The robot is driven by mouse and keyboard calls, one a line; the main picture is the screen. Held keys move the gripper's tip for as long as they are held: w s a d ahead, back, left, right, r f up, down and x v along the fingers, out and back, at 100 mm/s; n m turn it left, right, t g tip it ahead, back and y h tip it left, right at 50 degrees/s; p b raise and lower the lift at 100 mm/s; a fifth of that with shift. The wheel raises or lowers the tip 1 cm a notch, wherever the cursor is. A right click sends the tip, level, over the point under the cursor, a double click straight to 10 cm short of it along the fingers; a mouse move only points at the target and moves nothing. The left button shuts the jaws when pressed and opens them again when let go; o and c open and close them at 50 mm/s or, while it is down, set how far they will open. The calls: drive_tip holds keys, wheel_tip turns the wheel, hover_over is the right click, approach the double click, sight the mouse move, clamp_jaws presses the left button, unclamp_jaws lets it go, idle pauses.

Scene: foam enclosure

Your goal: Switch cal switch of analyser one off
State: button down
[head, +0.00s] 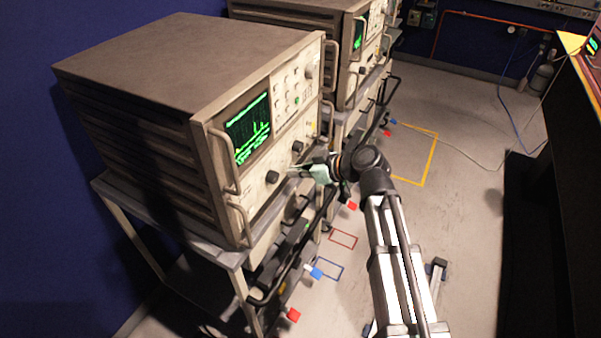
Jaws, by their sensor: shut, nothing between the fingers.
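The nearest analyser (180,100) is a large grey-brown box with a lit green trace screen (248,129), knobs and small buttons on its front panel. I cannot read any labels, so I cannot tell for certain that it is analyser one. The cal switch cannot be made out at this size. My gripper (291,171) is shut and empty, with its fingertips at or very near the lower front panel, between two dark knobs (273,177) and (297,147). Whether the tips touch the panel is unclear. My gripper and wrist hide part of the lower right panel.
The analyser stands on a metal cart (215,254) with a black front bar. A second analyser (310,14) stands behind it. Handles (222,160) stick out from the front panel. Floor (460,215) is open to the right, up to a dark bench (575,200).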

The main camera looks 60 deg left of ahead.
drive_tip(key=shift+f+b, duration=0.2)
drive_tip(key=shift+b, duration=0.5)
idle(1.9)
drive_tip(key=shift+r, duration=0.1)
drive_tip(key=shift+r, duration=0.7)
drive_tip(key=shift+w+d, duration=0.1)
drive_tip(key=r+p+v, duration=0.1)
drive_tip(key=v, duration=0.9)
drive_tip(key=shift+s+a, duration=0.25)
drive_tip(key=shift+a, duration=0.1)
drive_tip(key=shift+r, duration=0.1)
